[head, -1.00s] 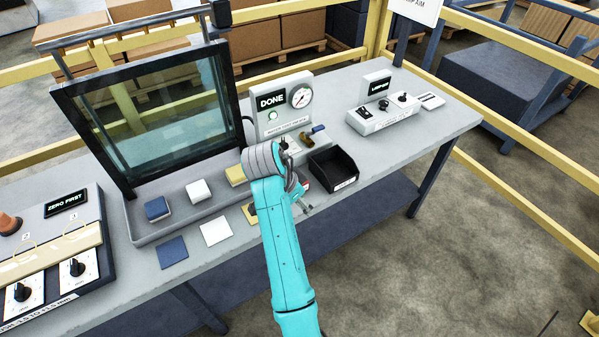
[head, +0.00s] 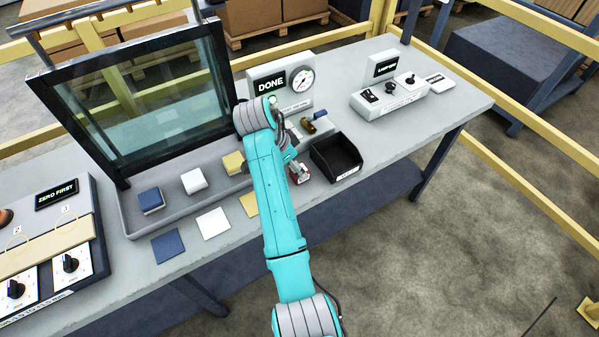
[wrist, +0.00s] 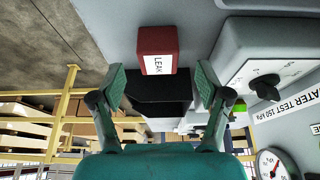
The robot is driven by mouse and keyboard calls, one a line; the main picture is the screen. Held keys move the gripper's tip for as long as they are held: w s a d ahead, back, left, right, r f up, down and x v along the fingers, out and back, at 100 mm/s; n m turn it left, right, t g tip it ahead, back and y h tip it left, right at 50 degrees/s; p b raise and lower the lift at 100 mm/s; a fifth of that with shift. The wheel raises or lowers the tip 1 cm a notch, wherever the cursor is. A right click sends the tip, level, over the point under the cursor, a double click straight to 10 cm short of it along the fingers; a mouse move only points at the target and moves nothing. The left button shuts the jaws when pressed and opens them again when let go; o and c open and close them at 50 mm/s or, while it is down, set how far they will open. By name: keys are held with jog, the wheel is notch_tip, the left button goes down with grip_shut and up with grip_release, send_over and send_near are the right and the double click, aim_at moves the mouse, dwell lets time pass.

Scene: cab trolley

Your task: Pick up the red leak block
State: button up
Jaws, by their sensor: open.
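The red leak block (head: 299,173) stands on the grey bench, just left of the black bin, partly hidden by my arm in the head view. In the wrist view the red leak block (wrist: 158,45) shows its white LEAK label, ahead of and between my fingertips. My gripper (wrist: 160,85) is open and empty, its two green fingers spread wide, with the block beyond the tips and not visibly touched.
The black bin (head: 335,158) stands right of the block. The DONE gauge panel (head: 283,86) with a valve is behind. Blue (head: 151,200), white (head: 194,181) and yellow (head: 233,163) blocks sit in the grey tray at left, with coloured squares in front. A switch box (head: 389,97) stands at back right.

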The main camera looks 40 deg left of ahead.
jog(key=shift+x, duration=1.85)
jog(key=shift+w+d+r, duration=0.1)
jog(key=c, duration=1.3)
jog(key=shift+o, duration=0.2)
